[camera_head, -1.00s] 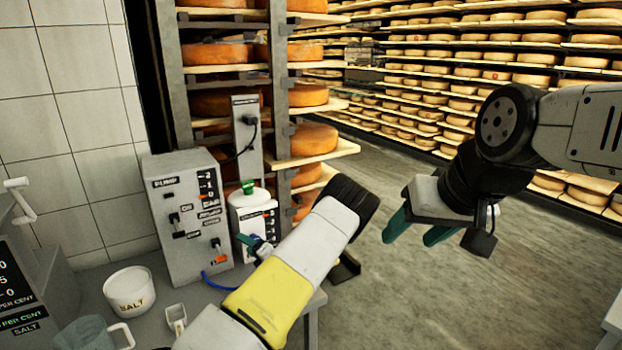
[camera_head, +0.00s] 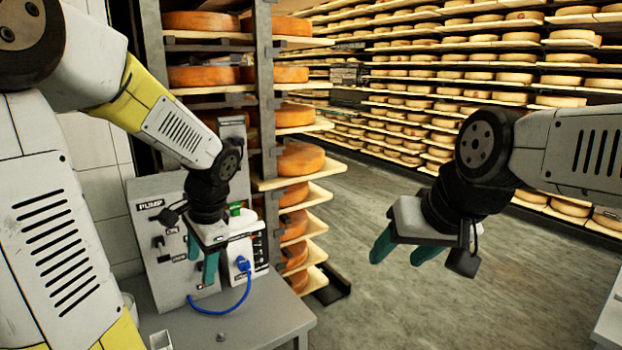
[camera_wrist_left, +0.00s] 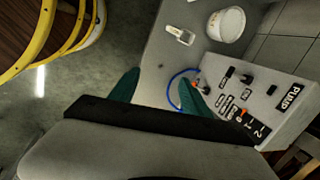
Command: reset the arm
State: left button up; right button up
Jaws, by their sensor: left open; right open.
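My left gripper (camera_head: 202,264) hangs in front of the grey pump box, its teal fingers apart and empty, pointing down. In the left wrist view its two fingers (camera_wrist_left: 160,88) also show apart with nothing between them. My right gripper (camera_head: 402,250) hangs over the open floor on the right, its teal fingers apart and empty. My left arm comes in from the upper left and bends down to the gripper. My right arm reaches in from the right edge.
The pump box (camera_head: 150,240) stands on a grey table (camera_head: 245,318) beside a white canister (camera_head: 242,228). A blue hose (camera_head: 222,312) loops over the table. A salt tub (camera_wrist_left: 226,24) and a scoop (camera_wrist_left: 180,35) lie nearby. A cheese rack (camera_head: 262,110) stands behind; open floor lies right.

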pick_arm(q)
jog(key=s+d+r+n+t+h, duration=0.4)
jog(key=s+d+r+n, duration=0.4)
jog(key=s+r, duration=0.2)
jog(key=shift+s+d+n+t+h, duration=0.3)
jog(key=shift+s+d+h, duration=0.1)
jog(key=shift+s+h, duration=0.15)
jog(key=shift+c, duration=0.4)
